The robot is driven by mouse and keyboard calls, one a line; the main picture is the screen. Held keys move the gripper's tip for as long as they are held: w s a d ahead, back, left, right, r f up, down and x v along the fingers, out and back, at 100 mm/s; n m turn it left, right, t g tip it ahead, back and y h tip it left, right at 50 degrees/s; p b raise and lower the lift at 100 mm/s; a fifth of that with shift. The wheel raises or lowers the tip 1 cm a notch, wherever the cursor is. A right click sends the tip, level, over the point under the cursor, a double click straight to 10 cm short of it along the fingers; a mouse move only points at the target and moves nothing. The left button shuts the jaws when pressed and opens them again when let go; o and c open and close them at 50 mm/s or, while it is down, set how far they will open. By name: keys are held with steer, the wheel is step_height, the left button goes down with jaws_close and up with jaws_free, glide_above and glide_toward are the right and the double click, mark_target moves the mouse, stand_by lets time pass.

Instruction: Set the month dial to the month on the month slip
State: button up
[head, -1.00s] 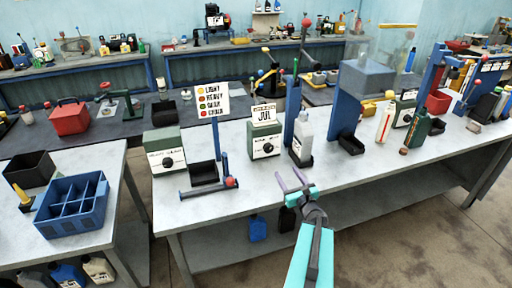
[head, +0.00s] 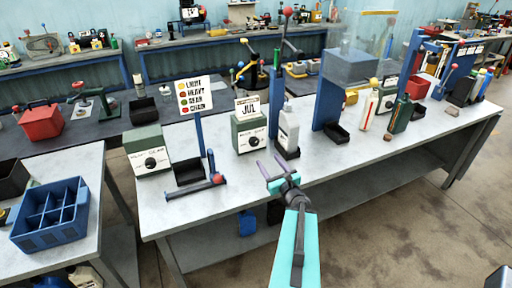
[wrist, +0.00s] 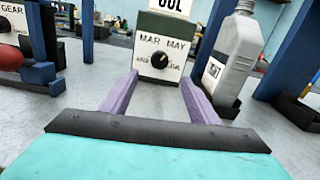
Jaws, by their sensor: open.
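The month dial is a black knob (head: 252,142) on the white front panel of a green box (head: 250,122) on the table. In the wrist view the black knob (wrist: 160,61) has labels around it; "MAR" and "MAY" read clearly above it, and the lower ones are too small to read surely. The knob's pointer direction is not clear. The month slip (head: 248,107), reading "JUL", stands on top of the box. My gripper (head: 269,167) is open and empty, in front of and below the dial box. Its purple fingers (wrist: 158,95) point at the box without touching the knob.
A grey bottle (head: 288,129) stands just right of the dial box. A second green dial box (head: 150,152), a dark tray (head: 188,171) and a red-knobbed lever (head: 217,179) are to the left. A sign (head: 197,96) stands behind them. The table front is clear near my gripper.

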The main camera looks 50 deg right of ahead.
mark_target(255, 143)
steer(key=shift+b+x, duration=1.25)
steer(key=shift+b, duration=0.4)
steer(key=shift+w+f+b, duration=0.15)
steer(key=shift+f+b, duration=0.05)
steer(key=shift+b, duration=0.35)
steer(key=b+x, duration=0.2)
steer(key=b, duration=0.5)
steer(key=shift+w+d, duration=0.1)
steer(key=shift+w+d+b, duration=0.15)
steer(key=shift+w+b, duration=0.2)
steer(key=shift+b, duration=0.6)
steer(key=b+x, duration=0.2)
steer(key=b, duration=0.4)
steer(key=shift+w+d+r+p, duration=0.15)
steer(key=shift+w+d+p, duration=0.05)
steer(key=shift+w, duration=0.25)
steer(key=shift+w+d+r+p, duration=0.1)
steer(key=shift+w+d+p, duration=0.1)
steer(key=shift+w, duration=0.3)
steer(key=shift+x, duration=1.75)
